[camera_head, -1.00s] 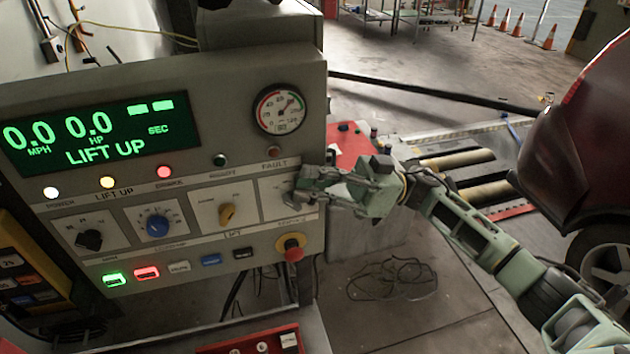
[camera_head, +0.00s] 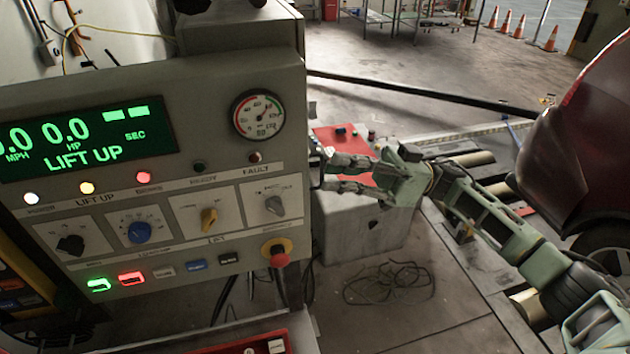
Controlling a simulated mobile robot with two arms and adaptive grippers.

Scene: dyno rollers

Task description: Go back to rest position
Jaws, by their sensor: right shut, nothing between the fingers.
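My right gripper (camera_head: 328,172), pale green with dark fingers, is shut and empty. It is just off the right edge of the grey control panel (camera_head: 120,240), with its fingers pointing left. The display (camera_head: 85,135) reads "LIFT UP" with 0.0 MPH and 0.0 HP. My right arm runs in from the lower right. My left gripper is not in view.
A red emergency button (camera_head: 279,260) sticks out low on the panel. A grey box with a red top (camera_head: 345,140) stands behind my right gripper. Rollers (camera_head: 474,159) and a dark red car (camera_head: 590,150) are at the right. Cables (camera_head: 390,284) lie on the floor.

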